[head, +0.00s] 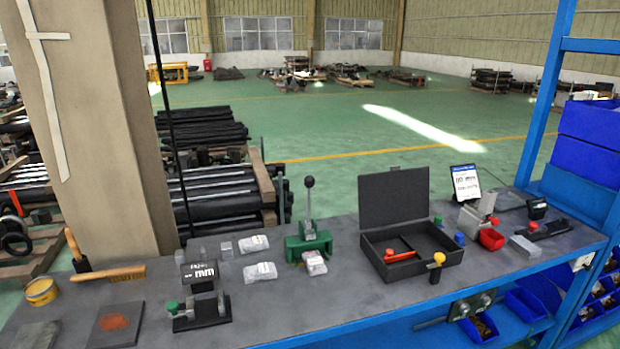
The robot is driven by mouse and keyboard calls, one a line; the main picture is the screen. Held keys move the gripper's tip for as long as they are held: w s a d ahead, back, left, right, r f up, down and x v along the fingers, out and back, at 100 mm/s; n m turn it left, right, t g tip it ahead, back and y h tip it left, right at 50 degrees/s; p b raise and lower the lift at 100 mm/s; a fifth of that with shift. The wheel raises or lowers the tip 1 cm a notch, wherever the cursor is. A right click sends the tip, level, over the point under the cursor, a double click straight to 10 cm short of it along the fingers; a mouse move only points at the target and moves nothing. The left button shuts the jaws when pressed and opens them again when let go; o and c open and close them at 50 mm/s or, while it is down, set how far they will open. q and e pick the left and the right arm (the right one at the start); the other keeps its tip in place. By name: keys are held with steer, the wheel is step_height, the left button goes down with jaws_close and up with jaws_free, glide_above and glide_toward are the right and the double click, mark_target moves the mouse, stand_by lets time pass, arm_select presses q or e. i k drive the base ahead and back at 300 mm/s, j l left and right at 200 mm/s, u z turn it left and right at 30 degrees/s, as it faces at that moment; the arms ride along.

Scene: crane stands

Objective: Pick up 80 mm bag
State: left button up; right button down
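Three small clear bags with white labels lie on the grey bench. One bag (254,244) is at the back left of the green press. A second bag (260,271) lies in front of it. A third bag (314,264) lies at the front of the green lever press (308,243). The print on the labels is too small to read, so I cannot tell which bag is the 80 mm one. Neither of my grippers shows in the head view.
A black gauge stand (201,311) with an "mm" display is left of the bags. An open black case (408,250) stands right of the press. Bench in front of the bags is clear.

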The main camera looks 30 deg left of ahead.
mark_target(315, 264)
steer(key=i+l+u, duration=0.6)
steer(key=u, duration=0.15)
steer(key=i+l+u, duration=0.2)
steer(key=l+u, duration=0.2)
steer(key=l, duration=0.1)
